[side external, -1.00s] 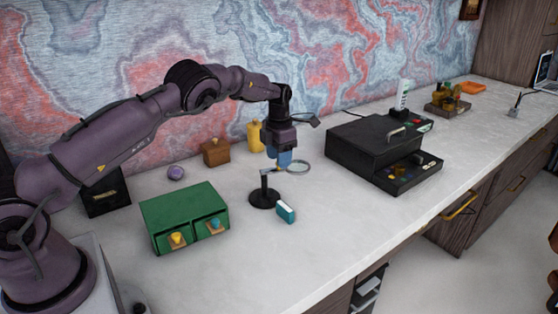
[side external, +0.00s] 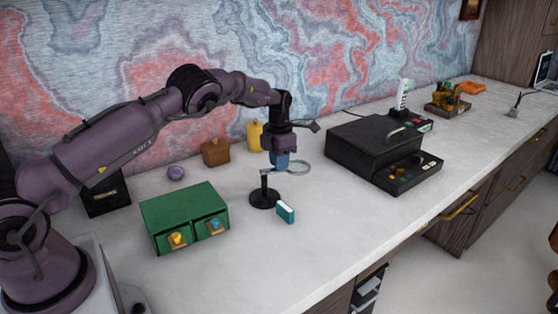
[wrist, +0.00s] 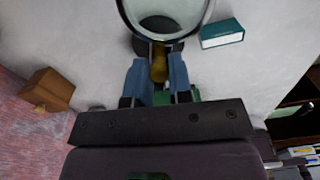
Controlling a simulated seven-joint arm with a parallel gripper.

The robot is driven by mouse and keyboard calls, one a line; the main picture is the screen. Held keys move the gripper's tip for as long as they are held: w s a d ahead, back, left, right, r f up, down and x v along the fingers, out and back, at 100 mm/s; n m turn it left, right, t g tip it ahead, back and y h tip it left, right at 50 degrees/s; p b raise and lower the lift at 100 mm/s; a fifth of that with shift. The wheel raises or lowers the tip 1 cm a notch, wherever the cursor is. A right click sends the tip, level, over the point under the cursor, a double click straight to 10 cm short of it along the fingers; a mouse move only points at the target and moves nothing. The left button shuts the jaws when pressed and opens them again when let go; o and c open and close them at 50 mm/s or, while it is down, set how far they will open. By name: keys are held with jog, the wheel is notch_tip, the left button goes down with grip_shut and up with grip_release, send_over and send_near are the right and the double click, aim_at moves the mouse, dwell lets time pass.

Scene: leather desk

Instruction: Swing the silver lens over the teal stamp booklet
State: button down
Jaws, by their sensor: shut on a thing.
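The silver lens (side external: 299,167) is a round ring on an arm from a black stand (side external: 264,199). It extends right of the stand's post, above the counter. My gripper (side external: 282,163) is at the lens's left side. In the wrist view my gripper (wrist: 159,72) has its blue fingers shut on a brass-coloured knob (wrist: 159,62) by the lens ring (wrist: 207,12). The teal stamp booklet (side external: 286,212) lies on the counter in front of the stand, nearer the camera than the lens. In the wrist view the booklet (wrist: 222,35) is right of the ring, outside it.
A green box with two drawers (side external: 184,214) stands left of the stand. A black stepped case (side external: 374,147) is to the right. A brown box (side external: 215,152), a yellow bottle (side external: 255,135) and a purple round item (side external: 176,173) are behind. The counter front is clear.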

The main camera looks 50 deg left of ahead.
jog(key=shift+d, duration=0.1)
jog(key=m, duration=0.2)
jog(key=shift+s+d+m, duration=0.25)
jog(key=shift+d+m, duration=0.15)
jog(key=shift+s+d+m, duration=0.3)
jog(key=shift+s+m, duration=0.25)
jog(key=shift+m, duration=1.2)
jog(key=shift+s+d+m, duration=0.25)
jog(key=shift+s+m, duration=0.3)
jog(key=shift+m, duration=1.25)
jog(key=shift+s+d+m, duration=0.3)
jog(key=shift+s+m, duration=0.25)
jog(key=shift+m, duration=1.2)
jog(key=c, duration=1)
grip_release()
